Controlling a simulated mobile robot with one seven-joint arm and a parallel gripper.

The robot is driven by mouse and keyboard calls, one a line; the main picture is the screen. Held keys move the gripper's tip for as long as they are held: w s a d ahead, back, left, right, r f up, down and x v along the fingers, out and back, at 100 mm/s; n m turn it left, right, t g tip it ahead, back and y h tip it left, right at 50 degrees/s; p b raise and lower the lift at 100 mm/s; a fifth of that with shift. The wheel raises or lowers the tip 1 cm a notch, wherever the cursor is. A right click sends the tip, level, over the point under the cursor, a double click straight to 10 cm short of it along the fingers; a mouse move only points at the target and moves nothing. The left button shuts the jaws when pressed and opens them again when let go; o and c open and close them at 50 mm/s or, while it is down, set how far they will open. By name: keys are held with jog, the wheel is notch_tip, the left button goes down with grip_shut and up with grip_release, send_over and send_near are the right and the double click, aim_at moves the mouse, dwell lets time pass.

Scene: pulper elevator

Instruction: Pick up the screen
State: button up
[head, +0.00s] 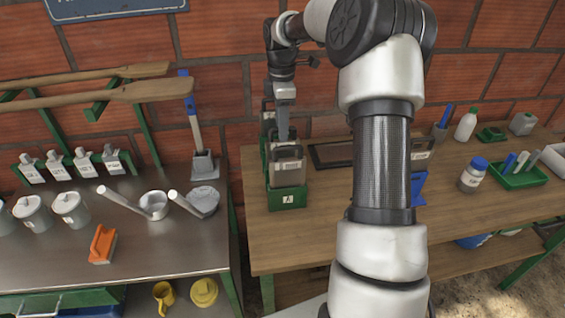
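A framed, beige-and-grey panel with a dark handle slot at its top, which looks like a screen (287,172), stands upright in a green holder (287,200) marked "A" on the wooden bench. More similar frames stand behind it in a row. My gripper (283,136) points down at the top of this row, near the handle of the front frame. Its fingertips are small and partly merge with the frames, so I cannot tell whether they touch or grip one. A flat dark frame (330,154) lies on the bench to the right, partly hidden by my arm.
A blue stand (419,188), a blue-lidded jar (473,175), a green tray (519,174) and a white bottle (466,124) stand on the right of the wooden bench (290,245). A steel table (150,248) with pots and an orange brush (103,244) is at left. A brick wall is close behind.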

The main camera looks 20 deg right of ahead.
notch_tip(320, 180, down, 5)
jog(key=shift+s+d+f, duration=0.1)
jog(key=shift+d+f, duration=0.05)
grip_shut()
dwell(1.5)
